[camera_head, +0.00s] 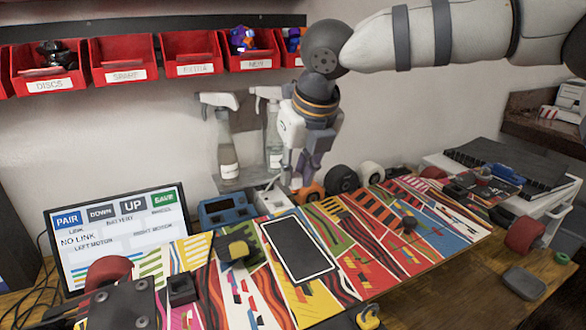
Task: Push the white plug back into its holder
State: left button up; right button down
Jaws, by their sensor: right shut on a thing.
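My right arm comes in from the upper right, and my right gripper (303,182) points down behind the far edge of the patterned board. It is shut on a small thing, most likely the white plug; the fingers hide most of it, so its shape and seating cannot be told. A white box-like fitting (268,198) is just left of the fingertips, partly hidden behind the board. I cannot tell whether it is the plug's holder or whether the plug touches it. My left gripper is not in view.
The colourful board (365,245) with a black panel (297,248) spans the bench. Two spray bottles (227,145) stand close left of the gripper. A blue device (227,210), a screen (118,232) and dark wheels (341,179) are nearby. Red bins (125,59) hang above.

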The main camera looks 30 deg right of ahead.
jog(key=shift+s, duration=0.2)
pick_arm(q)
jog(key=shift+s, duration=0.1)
pick_arm(e)
jog(key=shift+w+a+f, duration=0.1)
jog(key=shift+w, duration=0.05)
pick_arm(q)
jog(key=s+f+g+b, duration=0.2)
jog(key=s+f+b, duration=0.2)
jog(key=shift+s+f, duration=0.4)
pick_arm(e)
jog(key=w+a, duration=0.6)
jog(key=w, duration=0.7)
jog(key=shift+w+a, duration=0.1)
jog(key=shift+f, duration=4.15)
jog(key=shift+f, duration=0.7)
